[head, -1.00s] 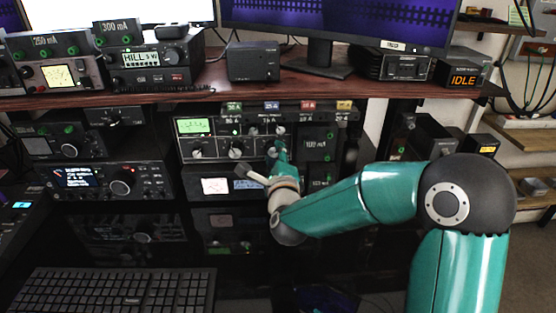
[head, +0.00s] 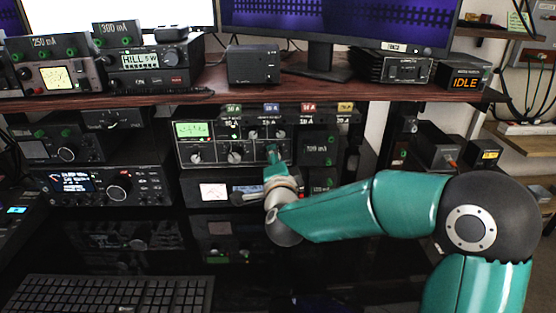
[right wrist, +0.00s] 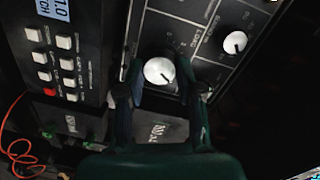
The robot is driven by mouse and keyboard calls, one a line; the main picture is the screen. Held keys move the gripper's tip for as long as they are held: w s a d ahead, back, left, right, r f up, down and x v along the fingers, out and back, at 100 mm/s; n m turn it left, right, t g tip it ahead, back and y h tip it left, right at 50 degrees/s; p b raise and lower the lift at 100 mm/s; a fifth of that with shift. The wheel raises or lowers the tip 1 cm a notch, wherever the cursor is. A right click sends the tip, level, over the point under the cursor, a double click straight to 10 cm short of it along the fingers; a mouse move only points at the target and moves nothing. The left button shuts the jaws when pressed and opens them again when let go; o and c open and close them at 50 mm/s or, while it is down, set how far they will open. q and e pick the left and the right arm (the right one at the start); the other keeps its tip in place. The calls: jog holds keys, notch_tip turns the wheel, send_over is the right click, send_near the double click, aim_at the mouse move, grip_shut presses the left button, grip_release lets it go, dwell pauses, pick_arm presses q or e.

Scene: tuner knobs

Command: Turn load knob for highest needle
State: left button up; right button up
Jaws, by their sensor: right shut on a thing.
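The tuner (head: 208,147) is a dark box under the shelf, with a lit green meter (head: 192,129) at its upper left. Its needle is too small to read. Along its lower row are a left knob (head: 195,158) and a middle knob (head: 235,157). My right gripper (head: 273,153) is at the lower right knob, which it mostly hides in the head view. In the right wrist view, my right gripper (right wrist: 162,82) has its fingers on either side of that round white-faced knob (right wrist: 158,71) and is shut on it. My left gripper is not in view.
Another knob (right wrist: 235,42) sits nearby on the panel. A device with white buttons (right wrist: 65,62) stands beside it in the wrist view. Radios (head: 105,182) fill the rack to the left. A keyboard (head: 110,294) lies below, and the shelf edge (head: 200,97) runs above.

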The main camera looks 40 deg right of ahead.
jog(key=shift+a+f+n, duration=0.15)
jog(key=shift+f+n, duration=0.25)
jog(key=shift+n, duration=0.1)
jog(key=o, duration=1.2)
jog(key=shift+r, duration=0.1)
jog(key=shift+c, duration=0.2)
jog(key=shift+r, duration=0.1)
jog(key=v, duration=1.2)
